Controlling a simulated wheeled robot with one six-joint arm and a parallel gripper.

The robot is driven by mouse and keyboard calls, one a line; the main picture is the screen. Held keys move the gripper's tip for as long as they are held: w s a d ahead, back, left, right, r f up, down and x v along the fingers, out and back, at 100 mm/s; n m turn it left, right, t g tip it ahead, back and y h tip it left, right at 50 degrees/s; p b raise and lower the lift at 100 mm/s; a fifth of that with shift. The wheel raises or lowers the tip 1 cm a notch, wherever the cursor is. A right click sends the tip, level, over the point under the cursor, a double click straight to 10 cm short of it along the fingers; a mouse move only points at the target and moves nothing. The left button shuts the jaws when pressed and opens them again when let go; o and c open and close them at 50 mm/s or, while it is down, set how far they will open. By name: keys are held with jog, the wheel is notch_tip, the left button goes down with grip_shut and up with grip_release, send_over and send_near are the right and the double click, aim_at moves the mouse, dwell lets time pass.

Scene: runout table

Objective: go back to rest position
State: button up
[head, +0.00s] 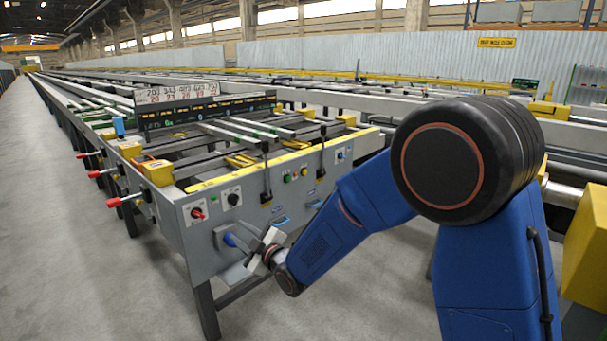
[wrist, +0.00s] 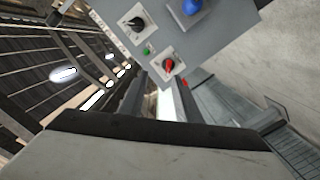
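My gripper (head: 262,248) is at the end of my blue arm, low in front of the grey end panel (head: 200,245) of the runout table. Its two light grey fingers look spread apart, with nothing seen between them. A blue knob (head: 230,240) on the panel is just left of the fingers; I cannot tell whether they touch it. The wrist view shows the blue knob (wrist: 192,6) at the top, with a red switch (wrist: 168,65) and a black switch (wrist: 137,23) on the panel.
Red-handled levers (head: 115,201) stick out on the table's left side. Upright black levers (head: 266,170) stand along its front edge. A yellow block (head: 587,245) is at the far right. The concrete floor (head: 60,260) at left is clear.

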jog(key=d+r+m+h, duration=0.2)
jog(key=d, duration=0.6)
jog(key=d+r+m+h, duration=0.2)
jog(key=d+r+h, duration=0.1)
jog(key=d, duration=0.6)
jog(key=s+d+r+m+g+h, duration=0.1)
jog(key=s+d+m+h, duration=0.2)
jog(key=d, duration=0.6)
jog(key=s+d+r+m+g+h, duration=0.1)
jog(key=s+d+m, duration=0.3)
jog(key=d, duration=0.5)
jog(key=s+d+f+m+g+h, duration=0.1)
jog(key=s+d+m, duration=0.1)
jog(key=s+d, duration=0.3)
jog(key=s+d+f+m+g+h, duration=0.1)
jog(key=s+d, duration=0.5)
jog(key=s, duration=0.8)
jog(key=s+d+f+m+g+h, duration=0.1)
jog(key=s+d+m+g, duration=0.2)
jog(key=s, duration=0.7)
jog(key=d+m, duration=0.1)
jog(key=d, duration=0.1)
jog(key=shift+s+d+f, duration=0.2)
jog(key=shift+d+f, duration=0.2)
